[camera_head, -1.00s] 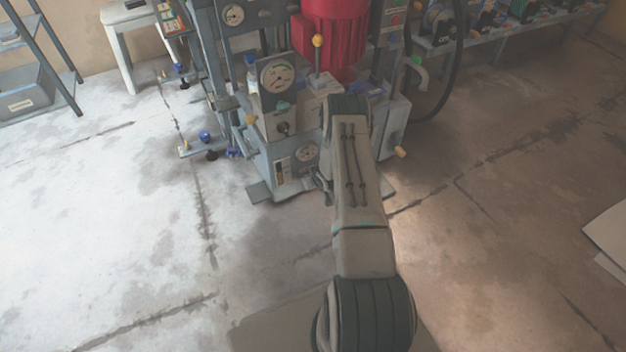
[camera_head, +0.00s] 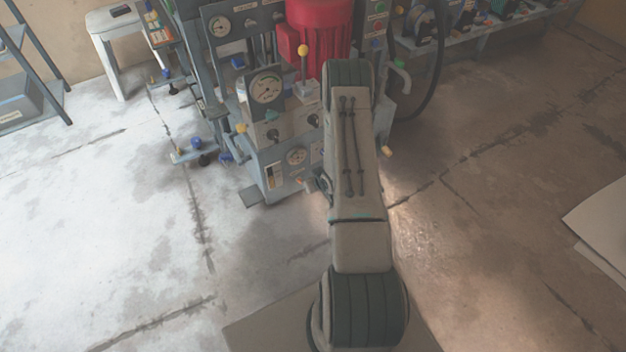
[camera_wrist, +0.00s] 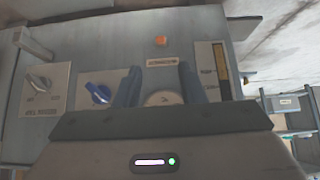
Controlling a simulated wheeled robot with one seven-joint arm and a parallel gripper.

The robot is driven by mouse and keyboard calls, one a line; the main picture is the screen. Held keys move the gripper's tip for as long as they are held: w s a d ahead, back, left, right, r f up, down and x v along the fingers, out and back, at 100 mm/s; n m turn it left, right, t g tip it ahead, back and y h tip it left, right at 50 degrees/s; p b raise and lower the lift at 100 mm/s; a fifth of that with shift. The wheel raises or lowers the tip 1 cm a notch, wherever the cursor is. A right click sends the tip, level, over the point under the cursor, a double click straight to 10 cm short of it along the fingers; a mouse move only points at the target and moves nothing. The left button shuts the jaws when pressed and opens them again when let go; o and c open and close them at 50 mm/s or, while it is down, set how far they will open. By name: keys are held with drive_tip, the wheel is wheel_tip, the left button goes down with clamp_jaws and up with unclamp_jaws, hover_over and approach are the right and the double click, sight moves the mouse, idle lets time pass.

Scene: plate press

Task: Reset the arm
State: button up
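My gripper (camera_wrist: 160,85) shows in the wrist view as two blue-grey fingers standing apart with nothing held between them. They face the grey panel of the press (camera_wrist: 110,60). A round dial (camera_wrist: 163,98) shows between the fingers, partly hidden by my gripper's body. A blue knob (camera_wrist: 98,93) is just left of the left finger. In the head view my arm reaches toward the press (camera_head: 275,165) and hides part of its front. A small part of my gripper seems to show left of the arm, low by the press, but its fingers cannot be made out.
The press carries a gauge (camera_head: 266,88), a yellow-tipped lever (camera_head: 303,52) and a red cylinder (camera_head: 318,30). A white stool (camera_head: 118,60) and a shelf rack (camera_head: 25,80) stand at the left. A bench (camera_head: 480,35) is at the back right.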

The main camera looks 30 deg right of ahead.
idle(0.4)
drive_tip(key=a+r+g+h+p, duration=0.15)
drive_tip(key=r+p, duration=0.35)
drive_tip(key=r, duration=0.9)
drive_tip(key=s+a+r+p, duration=0.15)
drive_tip(key=r+p, duration=0.35)
drive_tip(key=r, duration=0.9)
drive_tip(key=a+r+g+p, duration=0.1)
drive_tip(key=a+r+p, duration=0.3)
drive_tip(key=r, duration=1.1)
drive_tip(key=s+a+r+p, duration=0.3)
drive_tip(key=s+r+p, duration=0.2)
drive_tip(key=s+r, duration=0.3)
drive_tip(key=s+a+r+g+y+p, duration=0.1)
drive_tip(key=s+a+r+p, duration=0.3)
drive_tip(key=r, duration=0.9)
drive_tip(key=s+a+r+g+p, duration=0.1)
drive_tip(key=s+a+r+p, duration=0.3)
drive_tip(key=s+r+p, duration=0.3)
drive_tip(key=s+r, duration=0.4)
drive_tip(key=s, duration=0.1)
drive_tip(key=shift+s+a+m, duration=0.15)
drive_tip(key=shift+s+m, duration=0.05)
drive_tip(key=shift+m, duration=0.1)
drive_tip(key=shift+r+g, duration=0.1)
drive_tip(key=shift+g, duration=0.15)
